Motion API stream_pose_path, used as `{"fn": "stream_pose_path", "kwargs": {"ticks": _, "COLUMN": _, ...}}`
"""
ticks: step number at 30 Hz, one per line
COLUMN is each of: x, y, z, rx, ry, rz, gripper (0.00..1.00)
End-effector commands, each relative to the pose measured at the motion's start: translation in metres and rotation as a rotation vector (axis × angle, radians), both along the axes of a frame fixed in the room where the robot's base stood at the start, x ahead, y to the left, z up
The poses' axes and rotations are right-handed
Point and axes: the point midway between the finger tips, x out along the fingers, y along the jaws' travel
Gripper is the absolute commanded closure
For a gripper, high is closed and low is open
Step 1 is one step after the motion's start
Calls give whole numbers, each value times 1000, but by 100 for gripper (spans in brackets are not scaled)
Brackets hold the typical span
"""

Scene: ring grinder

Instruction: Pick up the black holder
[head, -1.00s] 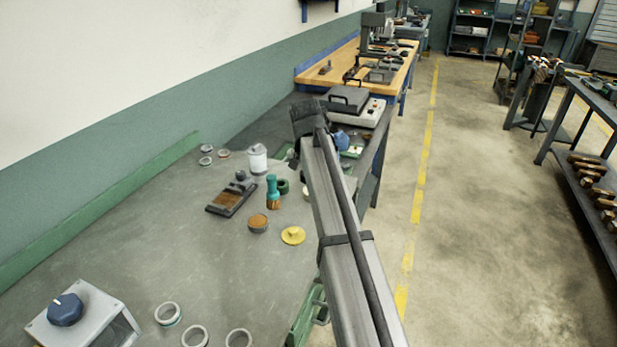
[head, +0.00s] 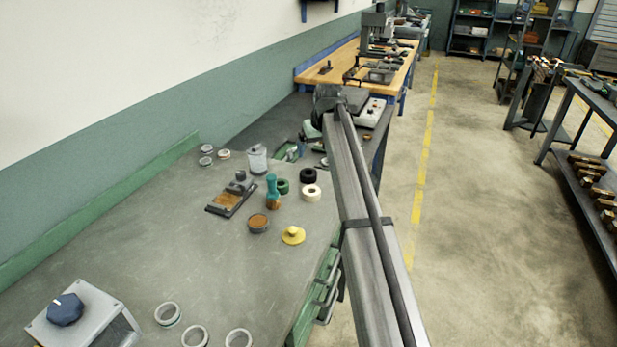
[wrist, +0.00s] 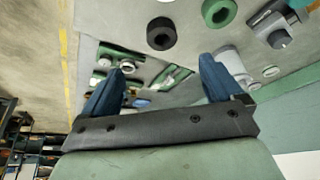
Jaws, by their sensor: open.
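The black holder (head: 308,175) is a short, thick black ring with a hole in its middle. It lies on the grey workbench, behind a white ring (head: 311,193) and beside a green ring (head: 283,186). In the wrist view the black holder (wrist: 161,33) shows whole, beyond the fingertips and roughly midway between them across the picture. My gripper (wrist: 163,70) is open, with its two blue fingers wide apart and nothing between them. It is apart from the holder. In the head view my arm reaches along the bench's right side, and the fingers cannot be made out clearly.
The green ring (wrist: 219,12) sits close to the holder. A teal-and-orange bottle-shaped piece (head: 272,191), a yellow knobbed disc (head: 293,235), a brown-topped round tin (head: 258,223), a grey canister (head: 257,159) and a brush-like block (head: 232,194) stand nearby.

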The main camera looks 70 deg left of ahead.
Motion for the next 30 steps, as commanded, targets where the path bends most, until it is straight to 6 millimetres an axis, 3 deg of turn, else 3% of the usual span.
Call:
{"fn": "stream_pose_path", "kwargs": {"ticks": 8, "x": 1, "y": 8, "z": -18, "rx": 0, "ry": -7, "rz": 15, "gripper": 7}}
{"fn": "stream_pose_path", "kwargs": {"ticks": 18, "x": 2, "y": 30, "z": -70, "rx": -1, "ry": -7, "rz": 13, "gripper": 7}}
{"fn": "stream_pose_path", "kwargs": {"ticks": 30, "x": 1, "y": 43, "z": -95, "rx": -1, "ry": -7, "rz": 13, "gripper": 7}}
